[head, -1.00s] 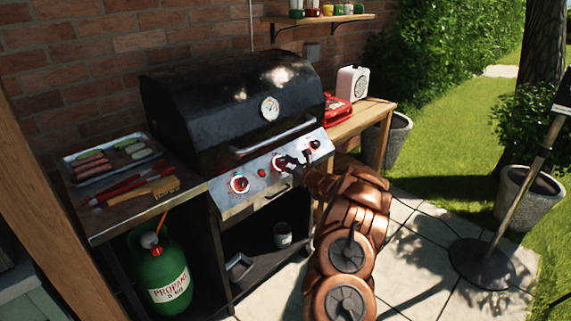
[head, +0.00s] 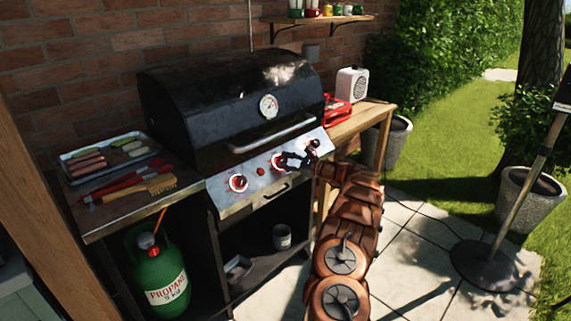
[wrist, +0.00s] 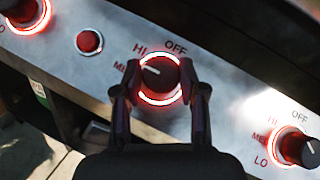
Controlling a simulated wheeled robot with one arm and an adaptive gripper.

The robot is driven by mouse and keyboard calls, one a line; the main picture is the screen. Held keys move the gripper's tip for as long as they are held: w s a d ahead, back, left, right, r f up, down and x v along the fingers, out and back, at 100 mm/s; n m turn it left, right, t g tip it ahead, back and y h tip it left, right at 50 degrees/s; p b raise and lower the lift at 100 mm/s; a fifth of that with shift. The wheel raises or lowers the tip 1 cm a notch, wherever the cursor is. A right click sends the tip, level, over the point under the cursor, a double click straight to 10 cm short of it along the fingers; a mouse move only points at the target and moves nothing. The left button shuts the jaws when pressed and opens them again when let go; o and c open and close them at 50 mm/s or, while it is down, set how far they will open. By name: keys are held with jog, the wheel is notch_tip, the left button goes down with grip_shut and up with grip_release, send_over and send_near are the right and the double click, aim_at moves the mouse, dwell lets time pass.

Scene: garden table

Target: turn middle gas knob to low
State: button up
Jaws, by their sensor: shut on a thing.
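The middle gas knob (wrist: 158,76) is dark with a white pointer line and a glowing red-white ring. Its pointer is turned left, towards the partly covered MED label; HI and OFF show above it. The LO label is hidden. My gripper (wrist: 160,72) is shut on this knob, one finger on each side. In the head view my gripper (head: 291,159) is at the grill's sloping front panel (head: 253,193), and the knob's lit ring (head: 276,162) shows partly beside it.
The left knob (head: 238,183), a red button (head: 261,171) and the right knob (head: 315,143) share the panel. The lid handle (head: 272,135) runs just above. A food tray (head: 72,172) and tongs (head: 125,183) lie left; a propane bottle (head: 165,280) stands below.

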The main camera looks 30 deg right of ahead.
jog(key=shift+n+g+y+b, duration=0.3)
jog(key=shift+n+g+y, duration=0.7)
jog(key=shift+n, duration=0.8)
jog(key=o, duration=1.1)
jog(key=shift+o, duration=0.2)
jog(key=v, duration=1.2)
jog(key=shift+r, duration=0.15)
jog(key=shift+w, duration=0.1)
